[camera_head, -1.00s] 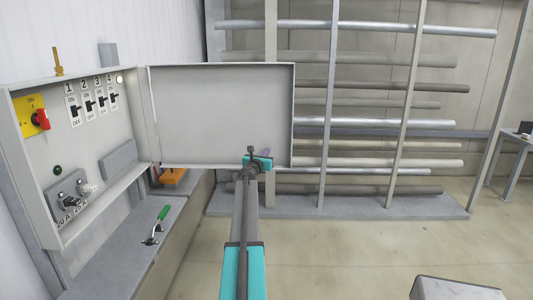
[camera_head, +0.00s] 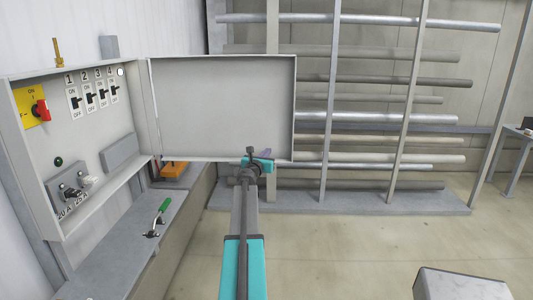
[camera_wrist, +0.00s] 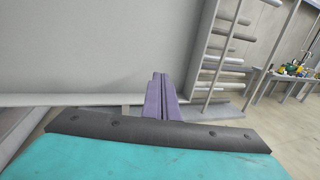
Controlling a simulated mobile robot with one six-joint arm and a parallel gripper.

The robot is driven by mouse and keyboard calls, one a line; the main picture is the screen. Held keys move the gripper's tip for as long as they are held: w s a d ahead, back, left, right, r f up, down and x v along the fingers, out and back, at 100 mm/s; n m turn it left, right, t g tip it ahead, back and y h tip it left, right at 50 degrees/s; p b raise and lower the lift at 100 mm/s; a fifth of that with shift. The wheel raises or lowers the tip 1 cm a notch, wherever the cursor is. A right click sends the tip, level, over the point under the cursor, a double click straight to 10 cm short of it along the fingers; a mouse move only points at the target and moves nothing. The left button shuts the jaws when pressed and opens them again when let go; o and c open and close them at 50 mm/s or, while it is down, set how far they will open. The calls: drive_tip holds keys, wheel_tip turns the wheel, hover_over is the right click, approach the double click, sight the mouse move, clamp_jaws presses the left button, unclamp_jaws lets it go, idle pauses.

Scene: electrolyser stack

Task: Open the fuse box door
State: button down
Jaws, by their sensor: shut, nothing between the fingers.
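The fuse box (camera_head: 62,130) is on the wall at the left in the head view, with its inside showing. Its door (camera_head: 222,105) stands wide open, swung out to the right on the hinge side. My gripper (camera_head: 267,153) is at the lower right part of the door, near its bottom edge. In the wrist view the purple fingers (camera_wrist: 161,97) are together with nothing between them, in front of the grey door panel (camera_wrist: 90,45). I cannot tell whether they touch the door.
Inside the box are a red rotary switch (camera_head: 41,112), several toggle switches (camera_head: 89,97) and fuses (camera_head: 73,192). A green-handled tool (camera_head: 160,216) lies on the grey ledge (camera_head: 125,250) below. A pipe rack (camera_head: 331,120) stands behind.

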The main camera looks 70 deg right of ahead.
drive_tip(key=shift+s+a+b, duration=0.1)
drive_tip(key=shift+s+a, duration=0.1)
drive_tip(key=shift+a, duration=0.5)
drive_tip(key=shift+s+a+b, duration=0.15)
drive_tip(key=shift+s+a, duration=0.1)
drive_tip(key=shift+a, duration=0.45)
drive_tip(key=shift+s+a+b, duration=0.1)
drive_tip(key=shift+s+a, duration=0.1)
drive_tip(key=shift+a, duration=0.5)
